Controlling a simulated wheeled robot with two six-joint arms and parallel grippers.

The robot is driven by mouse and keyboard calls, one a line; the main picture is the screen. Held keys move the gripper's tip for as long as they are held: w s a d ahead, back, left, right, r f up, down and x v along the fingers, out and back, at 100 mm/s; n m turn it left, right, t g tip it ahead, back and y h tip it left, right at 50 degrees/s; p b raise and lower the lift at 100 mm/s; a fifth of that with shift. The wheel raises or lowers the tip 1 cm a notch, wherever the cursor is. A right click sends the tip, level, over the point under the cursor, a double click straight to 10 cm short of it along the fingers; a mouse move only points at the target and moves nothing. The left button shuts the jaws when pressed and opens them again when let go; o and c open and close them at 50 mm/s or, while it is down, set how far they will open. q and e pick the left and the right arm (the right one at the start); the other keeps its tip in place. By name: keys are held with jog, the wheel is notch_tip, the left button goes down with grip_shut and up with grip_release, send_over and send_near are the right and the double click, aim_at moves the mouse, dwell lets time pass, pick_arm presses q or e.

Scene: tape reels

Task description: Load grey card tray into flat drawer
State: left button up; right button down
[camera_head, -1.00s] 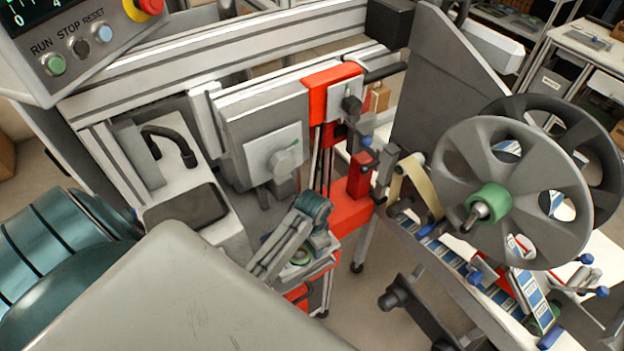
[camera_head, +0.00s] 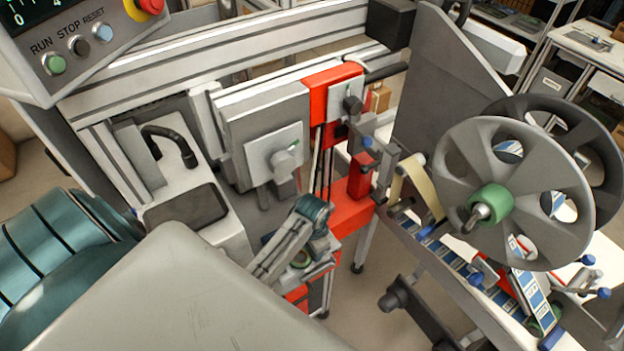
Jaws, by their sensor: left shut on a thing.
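My left arm comes in from the left, and its big grey link covers the bottom of the view. My left gripper (camera_head: 302,257) is beyond that link, low at the front of the red and grey machine. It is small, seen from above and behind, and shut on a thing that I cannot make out. A green round part shows beside it. I cannot pick out the grey card tray or the flat drawer with certainty; the area under the gripper is partly hidden. My right gripper does not show.
A red upright block (camera_head: 352,200) stands just right of the gripper. A large grey reel (camera_head: 515,150) with a green hub is at the right, above a label strip. A control panel (camera_head: 75,45) hangs at the top left. Open floor shows below the machine, right of the gripper.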

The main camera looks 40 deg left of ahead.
pick_arm(q)
jog(key=shift+f, duration=0.45)
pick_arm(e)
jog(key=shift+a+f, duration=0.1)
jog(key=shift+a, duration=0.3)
pick_arm(q)
jog(key=o, duration=1.2)
jog(key=shift+c, duration=0.2)
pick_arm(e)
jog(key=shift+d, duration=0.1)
